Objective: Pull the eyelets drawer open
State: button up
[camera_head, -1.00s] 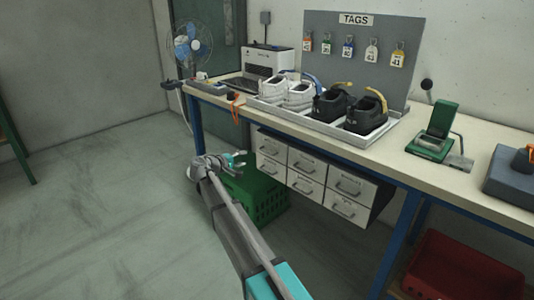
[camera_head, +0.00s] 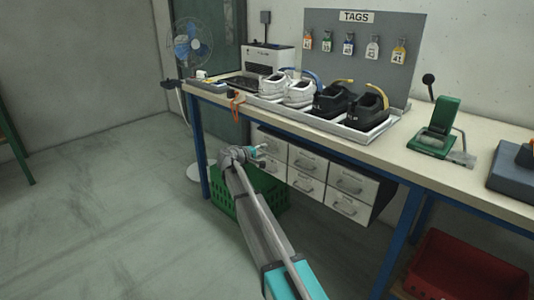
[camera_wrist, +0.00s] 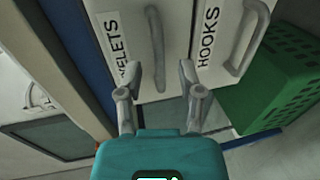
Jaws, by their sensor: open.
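In the head view my gripper (camera_head: 261,154) is at the left end of the drawer unit (camera_head: 322,163), under the bench. Labels are unreadable there.
The hooks drawer (camera_wrist: 215,85) is beside the eyelets drawer in the wrist view. A green crate (camera_head: 268,212) stands on the floor below the unit. A blue bench leg (camera_head: 199,147) is to the left. A red bin (camera_head: 462,265) is at lower right.

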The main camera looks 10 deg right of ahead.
jog(key=shift+x, duration=1.15)
grip_shut()
